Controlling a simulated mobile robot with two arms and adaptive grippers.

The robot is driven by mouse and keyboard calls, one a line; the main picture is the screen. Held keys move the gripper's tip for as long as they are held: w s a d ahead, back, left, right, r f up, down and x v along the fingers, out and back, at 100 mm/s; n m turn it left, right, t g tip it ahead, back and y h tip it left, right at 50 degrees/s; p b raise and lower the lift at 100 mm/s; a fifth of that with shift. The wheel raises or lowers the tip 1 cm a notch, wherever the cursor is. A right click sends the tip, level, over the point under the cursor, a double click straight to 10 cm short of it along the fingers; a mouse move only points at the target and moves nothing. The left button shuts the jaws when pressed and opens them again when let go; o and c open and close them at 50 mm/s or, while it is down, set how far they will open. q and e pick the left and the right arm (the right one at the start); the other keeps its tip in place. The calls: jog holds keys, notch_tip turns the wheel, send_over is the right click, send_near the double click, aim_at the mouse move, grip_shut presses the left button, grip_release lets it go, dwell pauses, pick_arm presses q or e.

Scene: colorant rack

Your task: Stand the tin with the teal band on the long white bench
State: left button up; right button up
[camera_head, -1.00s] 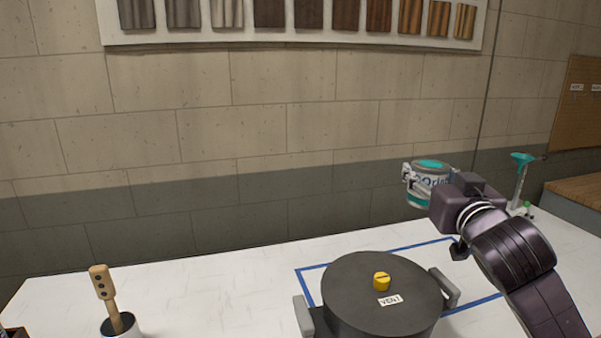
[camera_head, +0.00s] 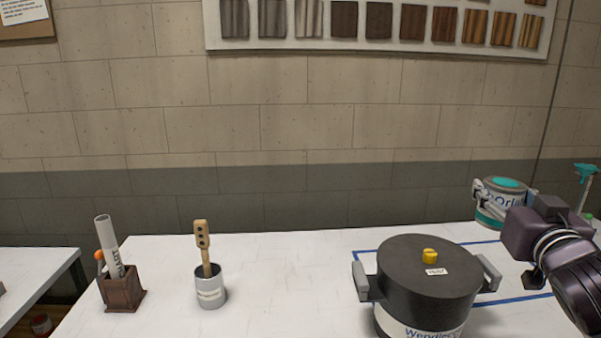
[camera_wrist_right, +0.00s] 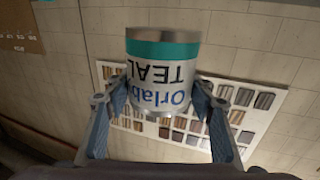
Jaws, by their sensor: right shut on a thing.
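The tin with the teal band (camera_head: 494,214) is at the right of the head view, held upright above the white bench (camera_head: 290,262). Its lid top shows teal. My right gripper (camera_head: 480,197) is shut on the tin. In the right wrist view the tin (camera_wrist_right: 163,75) sits between both fingers of my right gripper (camera_wrist_right: 160,100), with its label "Orlab TEAL" upside down. My left gripper is not in view.
A black pot with a yellow knob (camera_head: 416,268) stands on the bench by a blue tape outline (camera_head: 515,299). A metal cup with a wooden-handled tool (camera_head: 210,291) and a brown holder (camera_head: 122,291) stand left. Bench between cup and pot is clear.

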jog(key=s+a+f+n+y, duration=0.2)
jog(key=a+f+y, duration=0.1)
jog(key=a+f, duration=0.55)
jog(key=s+a+f+n+y, duration=0.1)
jog(key=a+f+n+y, duration=0.15)
jog(key=a+f, duration=0.65)
jog(key=s+f+m+h, duration=0.1)
jog(key=s+f, duration=0.5)
jog(key=s, duration=0.3)
jog(key=s+f+m+b, duration=0.1)
jog(key=s+f, duration=0.5)
jog(key=s, duration=0.3)
jog(key=shift+s+f+h, duration=0.25)
jog(key=shift+s+h, duration=0.1)
jog(key=shift+a, duration=0.15)
jog(key=w+a+r+n+g+y, duration=0.2)
jog(key=w+a+n+g+y, duration=0.2)
jog(key=a+n+y, duration=0.2)
jog(key=w+a+r+n+g+y, duration=0.3)
jog(key=w+a+n+g+y, duration=0.1)
jog(key=a+y, duration=0.6)
jog(key=shift+a+n+g, duration=0.4)
jog(key=shift+n+g, duration=0.3)
jog(key=shift+n, duration=0.55)
